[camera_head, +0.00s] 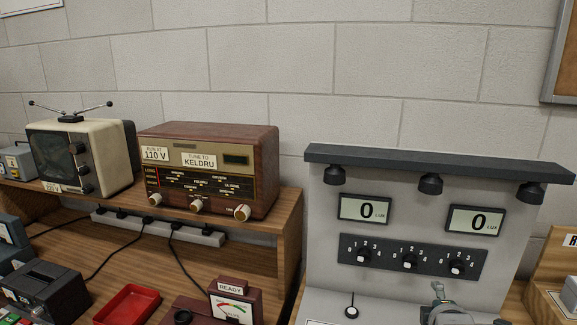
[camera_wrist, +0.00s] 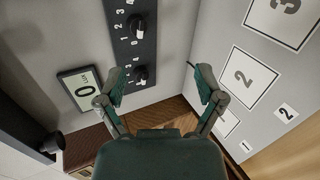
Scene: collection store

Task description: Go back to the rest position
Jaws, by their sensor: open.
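My gripper (camera_wrist: 158,82) is open, its two dark green fingers spread with nothing between them in the wrist view. In the head view, part of my gripper or wrist (camera_head: 440,300) shows at the bottom right, in front of a grey light-test stand (camera_head: 325,240). The stand has a black strip (camera_head: 410,257) with three rotary knobs and scales numbered 0 to 4. Two lux displays, the left one (camera_head: 364,209) and the right one (camera_head: 475,221), both read 0. In the wrist view, two knobs and one display (camera_wrist: 80,90) show beyond the fingers, apart from them.
A wooden radio (camera_head: 210,170) and a small television (camera_head: 80,155) stand on a wooden shelf at left. Below are a red tray (camera_head: 127,305), a meter box (camera_head: 230,300) and a power strip (camera_head: 160,230). The wrist view shows a grey panel with numbered cards (camera_wrist: 244,78) at right.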

